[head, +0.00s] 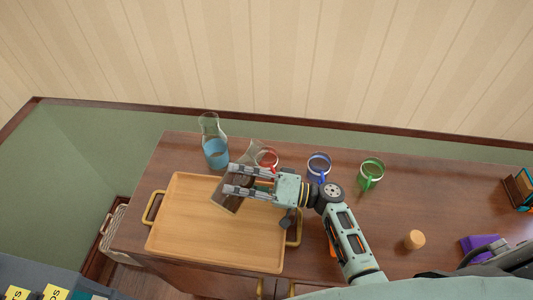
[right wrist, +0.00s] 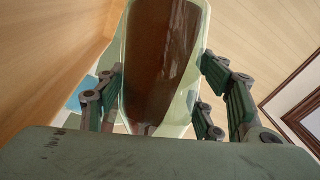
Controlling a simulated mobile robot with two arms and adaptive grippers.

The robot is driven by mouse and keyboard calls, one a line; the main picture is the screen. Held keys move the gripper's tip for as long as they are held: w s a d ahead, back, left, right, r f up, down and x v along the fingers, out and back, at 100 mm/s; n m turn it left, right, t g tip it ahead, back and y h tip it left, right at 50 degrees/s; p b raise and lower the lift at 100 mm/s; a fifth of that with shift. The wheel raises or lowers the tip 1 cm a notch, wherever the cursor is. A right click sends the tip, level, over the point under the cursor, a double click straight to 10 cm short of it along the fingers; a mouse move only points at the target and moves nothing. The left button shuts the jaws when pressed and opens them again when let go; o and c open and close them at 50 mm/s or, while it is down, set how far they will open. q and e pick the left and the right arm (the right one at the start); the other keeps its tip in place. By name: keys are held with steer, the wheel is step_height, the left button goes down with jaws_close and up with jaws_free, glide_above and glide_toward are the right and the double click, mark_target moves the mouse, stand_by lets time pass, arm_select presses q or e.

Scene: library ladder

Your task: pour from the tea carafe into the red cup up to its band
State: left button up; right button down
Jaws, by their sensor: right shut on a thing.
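The tea carafe (head: 232,196) is clear with brown tea inside. My right gripper (head: 232,180) is shut around its body and holds it tilted over the tray's back right part. Its mouth leans up and right, close to the red cup. In the right wrist view the carafe (right wrist: 162,60) stands between the fingers (right wrist: 165,105), with brown tea along much of its length. The red cup (head: 268,157) stands upright on the table behind the gripper, partly hidden by it. I cannot make out its band, its level or any stream. My left gripper is not in view.
A carafe of blue liquid (head: 215,150) stands behind the wooden tray (head: 170,230). A blue cup (head: 318,166) and a green cup (head: 371,174) stand right of the red cup. A cork-coloured cylinder (head: 414,240) and a purple object (head: 478,247) are at the right.

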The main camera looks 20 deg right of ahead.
steer(key=shift+w+d+r+m+t+y+b, duration=0.3)
steer(key=shift+w+d+m+b, duration=0.15)
steer(key=shift+m+b, duration=0.35)
stand_by(2.2)
steer(key=shift+r+m, duration=0.2)
steer(key=shift+m, duration=0.1)
stand_by(0.9)
steer(key=shift+f, duration=0.1)
